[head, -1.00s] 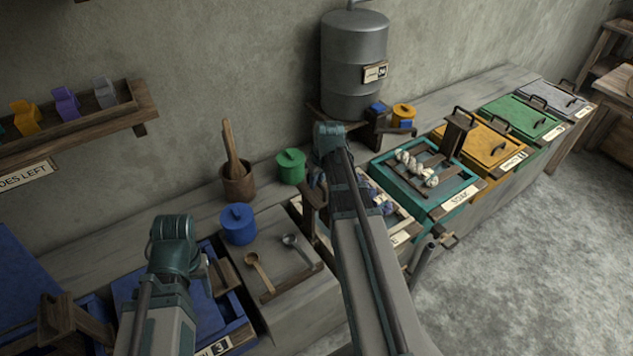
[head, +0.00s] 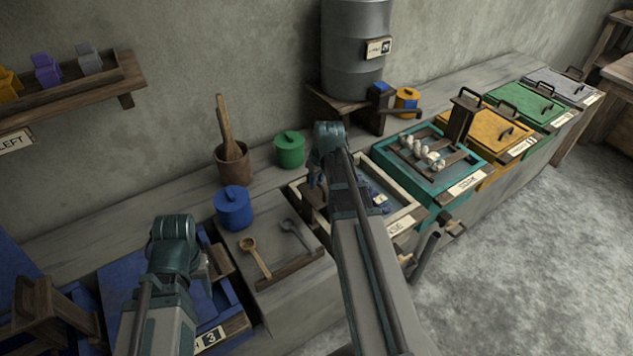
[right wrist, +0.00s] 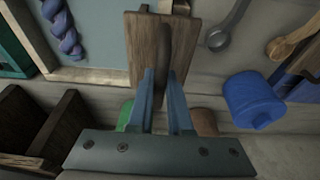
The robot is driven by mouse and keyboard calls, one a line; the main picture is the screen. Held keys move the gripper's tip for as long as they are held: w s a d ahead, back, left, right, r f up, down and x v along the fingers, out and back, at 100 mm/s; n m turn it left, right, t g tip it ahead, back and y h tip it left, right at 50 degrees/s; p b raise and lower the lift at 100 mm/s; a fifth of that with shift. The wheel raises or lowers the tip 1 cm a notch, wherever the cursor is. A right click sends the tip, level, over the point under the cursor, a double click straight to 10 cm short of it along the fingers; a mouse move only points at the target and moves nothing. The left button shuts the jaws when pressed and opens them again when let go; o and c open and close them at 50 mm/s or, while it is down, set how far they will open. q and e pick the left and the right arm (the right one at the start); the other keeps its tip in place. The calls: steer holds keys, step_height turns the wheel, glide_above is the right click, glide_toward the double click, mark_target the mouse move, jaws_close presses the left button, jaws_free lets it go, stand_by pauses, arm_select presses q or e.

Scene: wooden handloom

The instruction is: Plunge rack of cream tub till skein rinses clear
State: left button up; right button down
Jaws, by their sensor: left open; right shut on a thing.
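The cream tub (head: 414,212) with a partly covered label stands in the middle of the head view, left of the teal tub. A blue-purple skein (head: 371,190) shows in it, partly hidden behind my right arm. The twisted skein also shows at the top left of the right wrist view (right wrist: 62,28). My right gripper (right wrist: 165,85) is shut on the upright wooden handle of the rack (right wrist: 145,48) at the cream tub's left side. The rack's lower part and its depth are hidden. My left gripper (head: 204,264) is open above the blue tub, mostly hidden by its own wrist.
The teal tub (head: 473,178) holds a rack with pale skeins. Yellow (head: 489,133) and green (head: 522,104) lidded tubs stand beyond. A metal drum (head: 355,55) stands behind. A blue jar (head: 233,208), green jar (head: 289,150) and spoons (head: 254,257) lie left of the cream tub.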

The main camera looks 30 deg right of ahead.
mark_target(210, 314)
arm_select(q)
step_height(210, 314, down, 10)
steer(key=b, duration=0.9)
steer(key=shift+r, duration=0.15)
arm_select(e)
steer(key=x, duration=0.3)
steer(key=s+x, duration=0.1)
steer(key=x, duration=0.2)
steer(key=s+x, duration=0.1)
steer(key=x, duration=0.2)
steer(key=shift+s+f, duration=0.15)
steer(key=shift+f, duration=0.35)
arm_select(q)
steer(key=shift+r, duration=0.1)
arm_select(e)
steer(key=shift+r, duration=0.15)
steer(key=w+p+v, duration=0.1)
steer(key=p+v, duration=0.4)
steer(key=w+p+v, duration=0.1)
steer(key=p+v, duration=0.4)
steer(key=w+r+p+v, duration=0.1)
steer(key=p+v, duration=0.4)
steer(key=shift+w+p, duration=0.4)
steer(key=shift+w, duration=0.05)
arm_select(q)
step_height(210, 314, up, 15)
steer(key=shift+r, duration=0.15)
arm_select(e)
steer(key=shift+f, duration=0.1)
jaws_free()
